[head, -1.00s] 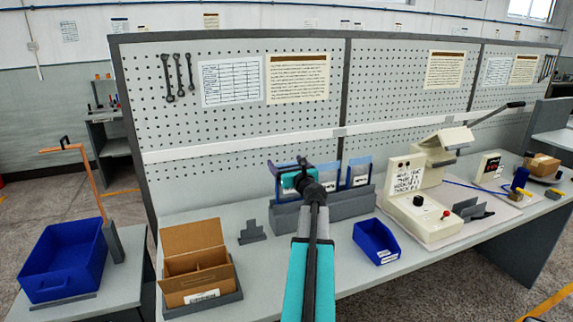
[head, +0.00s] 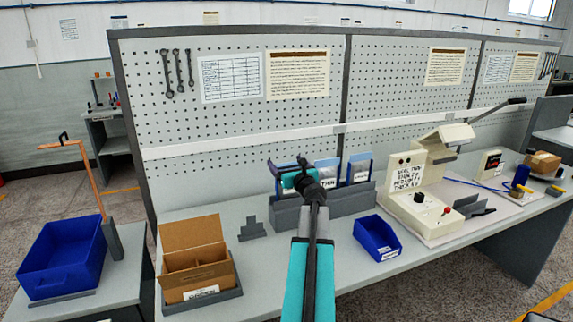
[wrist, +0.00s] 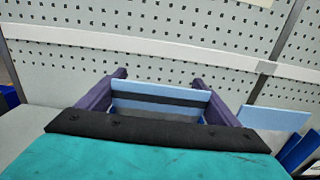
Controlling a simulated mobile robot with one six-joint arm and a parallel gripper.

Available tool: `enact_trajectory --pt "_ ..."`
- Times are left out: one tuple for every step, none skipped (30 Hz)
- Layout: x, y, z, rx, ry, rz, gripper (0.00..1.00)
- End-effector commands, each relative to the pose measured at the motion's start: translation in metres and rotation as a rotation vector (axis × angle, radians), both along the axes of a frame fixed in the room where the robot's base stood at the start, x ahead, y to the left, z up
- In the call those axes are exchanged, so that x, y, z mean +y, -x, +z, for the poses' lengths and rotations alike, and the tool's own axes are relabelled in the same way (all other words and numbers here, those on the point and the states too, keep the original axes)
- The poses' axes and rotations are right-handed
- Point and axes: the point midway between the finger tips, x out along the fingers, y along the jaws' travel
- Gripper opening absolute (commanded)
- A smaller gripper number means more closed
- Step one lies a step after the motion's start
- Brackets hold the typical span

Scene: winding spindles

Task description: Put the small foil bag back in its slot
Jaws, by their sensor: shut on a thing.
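My gripper (head: 286,176) is over the left part of the grey slotted rack (head: 348,205) on the bench. In the wrist view its two purple fingers (wrist: 160,95) are shut on a flat light-blue bag with a dark band, the foil bag (wrist: 150,91). The bag is upright between the fingers; its lower part is hidden by my gripper. In the head view my arm and gripper cover most of it, so I cannot tell whether it is inside a slot. Other bags with white labels (head: 360,171) stand in the rack to the right.
A blue bin (head: 377,238) stands right of my arm, before the beige machine (head: 420,200). An open cardboard box (head: 197,262) and a small grey stepped block (head: 251,230) are on the left. The pegboard (head: 240,130) rises behind the rack.

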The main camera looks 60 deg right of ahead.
Motion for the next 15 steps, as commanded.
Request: enact_trajectory --pt "0.0000 0.0000 -0.0016 0.000 0.000 0.000 0.47" --pt "0.0000 0.0000 -0.0021 0.000 0.000 0.000 0.47" --pt "0.0000 0.0000 -0.0027 0.000 0.000 0.000 0.47" --pt "0.0000 0.0000 -0.0032 0.000 0.000 0.000 0.47" --pt "0.0000 0.0000 -0.0037 0.000 0.000 0.000 0.47" --pt "0.0000 0.0000 -0.0043 0.000 0.000 0.000 0.47" --pt "0.0000 0.0000 -0.0048 0.000 0.000 0.000 0.47" --pt "0.0000 0.0000 -0.0053 0.000 0.000 0.000 0.47" --pt "0.0000 0.0000 -0.0060 0.000 0.000 0.000 0.47" --pt "0.0000 0.0000 -0.0064 0.000 0.000 0.000 0.47" --pt "0.0001 0.0001 -0.0069 0.000 0.000 0.000 0.47" --pt "0.0000 0.0000 -0.0076 0.000 0.000 0.000 0.47" --pt "0.0000 0.0000 -0.0081 0.000 0.000 0.000 0.47" --pt "0.0000 0.0000 -0.0086 0.000 0.000 0.000 0.47" --pt "0.0000 0.0000 -0.0092 0.000 0.000 0.000 0.47"
